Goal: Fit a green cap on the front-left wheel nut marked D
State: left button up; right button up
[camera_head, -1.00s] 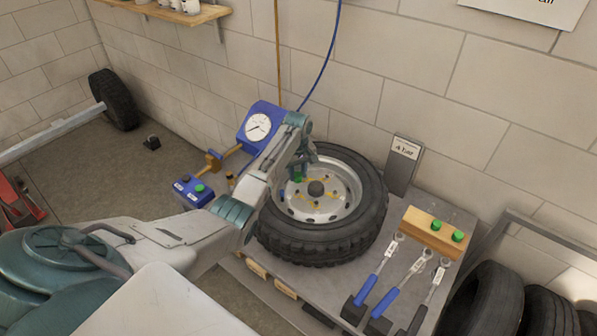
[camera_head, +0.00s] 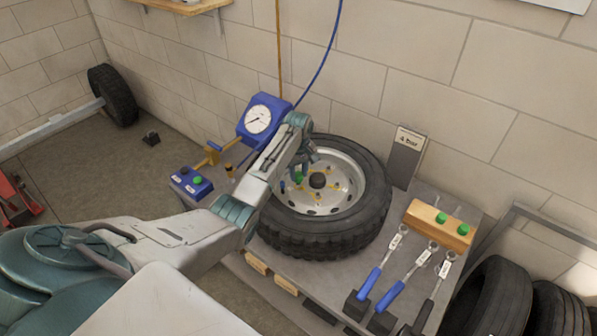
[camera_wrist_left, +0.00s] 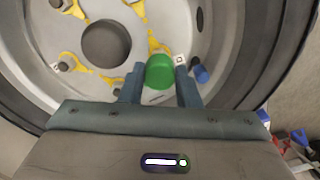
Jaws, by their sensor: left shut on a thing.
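The wheel lies flat on the bench, with a black tyre (camera_head: 322,243) and a pale rim (camera_head: 345,202) with yellow marks around a dark hub. My left gripper (camera_head: 298,176) is over the left part of the rim, shut on a green cap (camera_wrist_left: 160,72). In the left wrist view the cap sits between the two fingers, close to the rim face. The nut under it is hidden, and I cannot tell whether the cap touches one. Other wheel nuts (camera_wrist_left: 66,63) show bare. A small white tag (camera_wrist_left: 181,64) beside the right finger is too small to read. My right gripper is not in view.
A blue-tipped piece (camera_wrist_left: 201,73) stands just right of the fingers. A wooden block (camera_head: 438,227) with two green caps lies right of the wheel, near several tagged wrenches (camera_head: 384,268). A blue gauge (camera_head: 260,121) and a button box (camera_head: 191,184) stand left of the wheel.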

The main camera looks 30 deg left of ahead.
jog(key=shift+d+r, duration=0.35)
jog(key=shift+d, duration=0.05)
pick_arm(q)
jog(key=shift+f, duration=0.15)
jog(key=shift+f+b, duration=0.35)
jog(key=shift+f, duration=1.1)
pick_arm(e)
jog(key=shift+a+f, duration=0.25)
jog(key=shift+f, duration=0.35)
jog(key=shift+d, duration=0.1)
pick_arm(q)
jog(key=o, duration=1)
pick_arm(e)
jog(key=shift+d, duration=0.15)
pick_arm(q)
jog(key=shift+o, duration=0.3)
